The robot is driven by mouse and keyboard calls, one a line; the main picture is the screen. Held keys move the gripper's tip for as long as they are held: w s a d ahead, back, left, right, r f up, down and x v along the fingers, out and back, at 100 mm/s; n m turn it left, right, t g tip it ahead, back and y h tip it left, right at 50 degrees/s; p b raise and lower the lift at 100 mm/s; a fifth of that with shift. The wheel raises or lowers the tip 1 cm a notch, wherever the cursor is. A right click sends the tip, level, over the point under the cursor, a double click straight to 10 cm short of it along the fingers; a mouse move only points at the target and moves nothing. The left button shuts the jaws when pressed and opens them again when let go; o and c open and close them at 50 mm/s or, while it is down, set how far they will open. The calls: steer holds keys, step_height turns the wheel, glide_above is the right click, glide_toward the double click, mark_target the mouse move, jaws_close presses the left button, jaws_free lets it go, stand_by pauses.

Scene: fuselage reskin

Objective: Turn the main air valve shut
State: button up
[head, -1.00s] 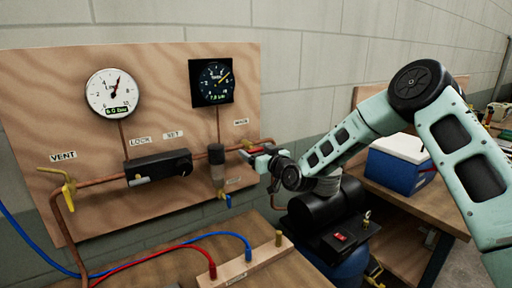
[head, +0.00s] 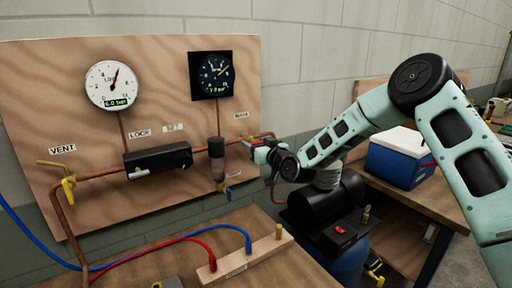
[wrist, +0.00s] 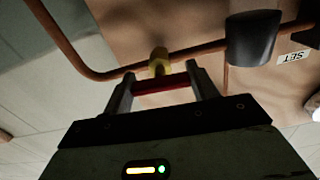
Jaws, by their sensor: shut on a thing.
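The main air valve has a yellow body (wrist: 158,62) on the copper pipe and a red handle (wrist: 160,86). In the wrist view the handle lies crosswise between the two fingers of my gripper (wrist: 160,82), which is shut on it. In the head view my gripper (head: 262,150) is at the right end of the pipe, below the MAIN label (head: 241,115). There my gripper and wrist hide most of the valve, so the handle's angle to the pipe is hard to tell.
Blue and red hoses run to a wooden manifold (head: 250,256). A blue cooler (head: 398,160) stands right.

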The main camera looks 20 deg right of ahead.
steer(key=m+b, duration=0.1)
steer(key=b, duration=0.1)
steer(key=m+b, duration=0.1)
steer(key=m, duration=0.1)
steer(key=shift+f+b, duration=0.3)
steer(key=shift+b, duration=0.1)
steer(key=m+b, duration=0.5)
steer(key=shift+r, duration=0.1)
steer(key=m+b, duration=0.4)
steer(key=m, duration=0.1)
steer(key=shift+d+m, duration=0.1)
steer(key=shift+m, duration=0.3)
steer(key=shift+r+m+b, duration=0.15)
steer(key=shift+m+b, duration=0.85)
steer(key=shift+m, duration=0.7)
steer(key=o, duration=1)
